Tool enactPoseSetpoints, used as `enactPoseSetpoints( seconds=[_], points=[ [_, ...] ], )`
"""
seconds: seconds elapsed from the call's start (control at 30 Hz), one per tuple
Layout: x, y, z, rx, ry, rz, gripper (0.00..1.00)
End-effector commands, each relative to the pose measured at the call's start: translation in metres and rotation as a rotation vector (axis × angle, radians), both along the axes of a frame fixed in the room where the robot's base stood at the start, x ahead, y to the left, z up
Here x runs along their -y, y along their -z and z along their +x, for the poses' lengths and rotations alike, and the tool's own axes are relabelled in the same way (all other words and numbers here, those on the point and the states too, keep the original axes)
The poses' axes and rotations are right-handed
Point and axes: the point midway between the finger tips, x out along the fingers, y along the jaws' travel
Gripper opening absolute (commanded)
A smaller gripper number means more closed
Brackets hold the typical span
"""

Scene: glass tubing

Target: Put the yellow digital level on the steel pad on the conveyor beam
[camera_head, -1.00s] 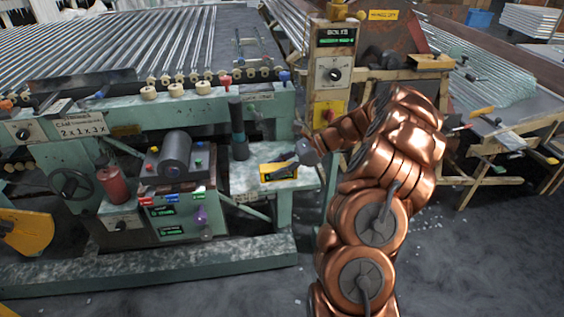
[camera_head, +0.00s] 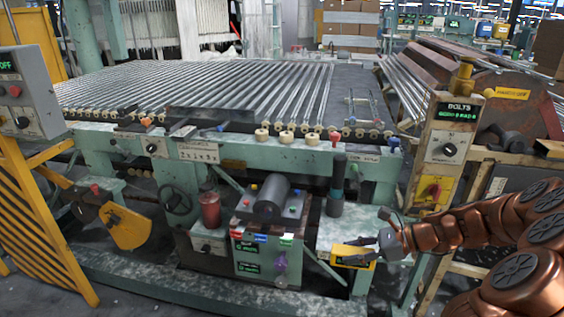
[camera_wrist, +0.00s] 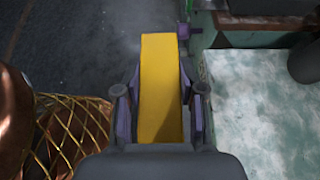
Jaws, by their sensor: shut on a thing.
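The yellow digital level (camera_head: 350,256) is a small yellow bar with a dark display. It shows near the front edge of a worn pale green shelf (camera_head: 334,232). My gripper (camera_head: 368,243) is shut on it. In the wrist view the level (camera_wrist: 160,88) lies lengthwise between the two fingers, with dark floor beyond it and the shelf (camera_wrist: 262,112) to its right. The head view does not show clearly whether it touches the shelf. The green conveyor beam (camera_head: 310,160) runs behind. I cannot clearly pick out the steel pad on it.
A control box with a dark cylinder (camera_head: 271,200) and coloured buttons stands left of the shelf. A dark upright post (camera_head: 337,185) rises behind the level. The BOLTS panel (camera_head: 445,150) stands at the right. Glass tubes (camera_head: 200,85) lie on rollers behind the beam.

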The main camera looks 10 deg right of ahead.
Motion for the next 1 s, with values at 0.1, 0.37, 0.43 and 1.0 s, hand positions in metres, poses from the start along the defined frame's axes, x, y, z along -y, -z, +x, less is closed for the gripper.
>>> enactPoseSetpoints(
  seconds=[0.1,0.37,0.43,1.0],
  points=[
    [-0.004,-0.004,0.011,0.001,0.021,0.001,0.0],
    [-0.028,-0.038,0.083,0.003,0.215,0.001,0.0],
    [-0.036,-0.052,0.104,0.006,0.289,0.001,0.0],
    [-0.091,-0.116,0.169,0.0,0.749,0.006,0.0]
  ],
)
